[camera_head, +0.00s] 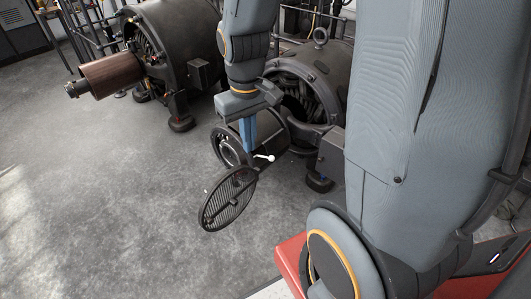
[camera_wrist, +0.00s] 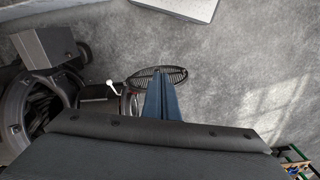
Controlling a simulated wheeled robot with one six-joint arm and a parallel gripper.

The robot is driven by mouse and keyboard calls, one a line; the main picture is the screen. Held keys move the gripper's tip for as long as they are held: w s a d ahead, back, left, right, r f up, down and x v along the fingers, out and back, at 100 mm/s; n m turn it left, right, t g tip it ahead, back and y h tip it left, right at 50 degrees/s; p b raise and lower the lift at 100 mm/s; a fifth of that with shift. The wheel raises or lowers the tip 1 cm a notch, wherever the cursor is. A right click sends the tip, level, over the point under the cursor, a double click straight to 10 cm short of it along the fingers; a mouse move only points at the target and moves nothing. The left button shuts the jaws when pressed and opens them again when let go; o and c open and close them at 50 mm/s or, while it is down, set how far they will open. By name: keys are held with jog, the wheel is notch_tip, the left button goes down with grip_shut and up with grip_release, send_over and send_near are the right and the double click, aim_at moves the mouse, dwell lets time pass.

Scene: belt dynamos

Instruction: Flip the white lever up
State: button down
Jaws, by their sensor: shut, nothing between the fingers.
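The white lever (camera_head: 264,157) is a small stick with a round knob. It is on the dark machine end next to an open round grille cover (camera_head: 228,199). In the head view it lies nearly level, with its knob to the right. It also shows in the wrist view (camera_wrist: 112,86), left of my fingers. My gripper (camera_head: 249,147) points down with its blue fingers together and empty, close to the lever's left end in the head view. In the wrist view the fingertips (camera_wrist: 158,74) appear in front of the grille. I cannot tell whether they touch the lever.
A large dynamo (camera_head: 180,45) with a brown roller (camera_head: 110,75) stands at the back left. A second dynamo (camera_head: 318,90) is behind my gripper. A grey box (camera_wrist: 44,45) is at the left of the wrist view. Open concrete floor (camera_head: 100,200) lies to the left and front.

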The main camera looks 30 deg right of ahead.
jog(key=w+d+f+n+b, duration=0.1)
jog(key=w+d+f+n, duration=0.1)
jog(key=w+d+f, duration=0.3)
jog(key=w+d+f+n+b, duration=0.2)
jog(key=w+d+f, duration=0.3)
jog(key=w+f, duration=0.5)
jog(key=w+d+f+n+b, duration=0.1)
jog(key=w+d+f, duration=0.3)
jog(key=w+f, duration=0.4)
jog(key=w+n, duration=0.1)
jog(key=w, duration=0.2)
jog(key=shift+w+d+n+t+h, duration=0.3)
jog(key=shift+w+d+n, duration=0.1)
jog(key=s+d+f+p, duration=0.1)
jog(key=s+d+f, duration=0.1)
jog(key=f, duration=0.9)
jog(key=shift+d, duration=0.55)
jog(key=shift+s+f, duration=0.1)
